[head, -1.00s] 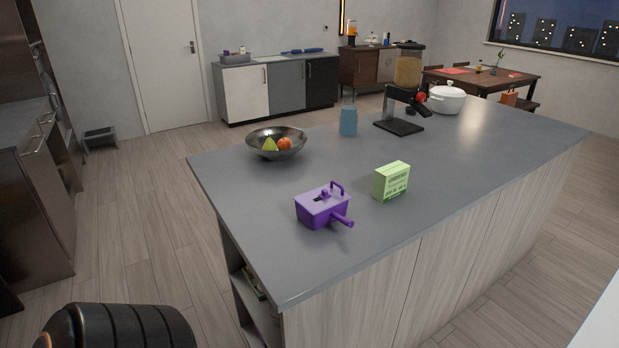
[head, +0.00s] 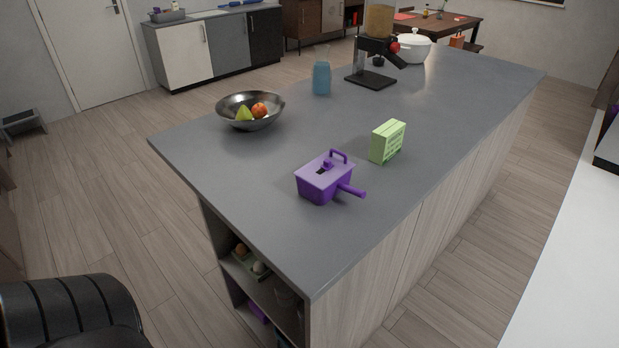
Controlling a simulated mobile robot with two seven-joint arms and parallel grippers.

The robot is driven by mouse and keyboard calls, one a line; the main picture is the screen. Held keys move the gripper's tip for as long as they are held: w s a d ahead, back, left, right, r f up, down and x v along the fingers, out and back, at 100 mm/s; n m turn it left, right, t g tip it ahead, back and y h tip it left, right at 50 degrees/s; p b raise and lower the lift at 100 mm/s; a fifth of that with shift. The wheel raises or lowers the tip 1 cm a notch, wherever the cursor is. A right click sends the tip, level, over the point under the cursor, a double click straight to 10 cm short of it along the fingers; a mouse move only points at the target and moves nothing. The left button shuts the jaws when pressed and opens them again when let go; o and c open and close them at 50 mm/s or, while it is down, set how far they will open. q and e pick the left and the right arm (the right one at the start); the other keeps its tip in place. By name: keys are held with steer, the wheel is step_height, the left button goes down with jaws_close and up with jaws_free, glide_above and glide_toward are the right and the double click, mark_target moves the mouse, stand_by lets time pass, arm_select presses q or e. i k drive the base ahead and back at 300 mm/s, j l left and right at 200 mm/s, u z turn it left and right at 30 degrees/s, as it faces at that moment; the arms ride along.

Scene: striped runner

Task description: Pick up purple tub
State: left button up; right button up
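The purple tub (head: 325,182) stands upright on the grey top of the kitchen island (head: 300,240), close to the island's near edge. It has a lighter purple lid, a loop handle on top and a thick handle sticking out to the right. Nothing touches it. Neither of my grippers is in view.
A green box (head: 387,142) stands just behind and right of the tub. A metal fruit bowl (head: 232,108), a blue jar (head: 321,78), a black appliance (head: 371,78) and a white pot (head: 412,48) stand farther back. Open shelves (head: 240,262) are under the island's near end.

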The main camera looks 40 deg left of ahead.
mark_target(319, 197)
steer(key=k+j, duration=0.1)
steer(key=j, duration=0.45)
steer(key=k+j, duration=0.1)
steer(key=j, duration=1)
steer(key=k+j, duration=0.15)
steer(key=j, duration=0.4)
steer(key=k+j, duration=0.1)
steer(key=j, duration=0.45)
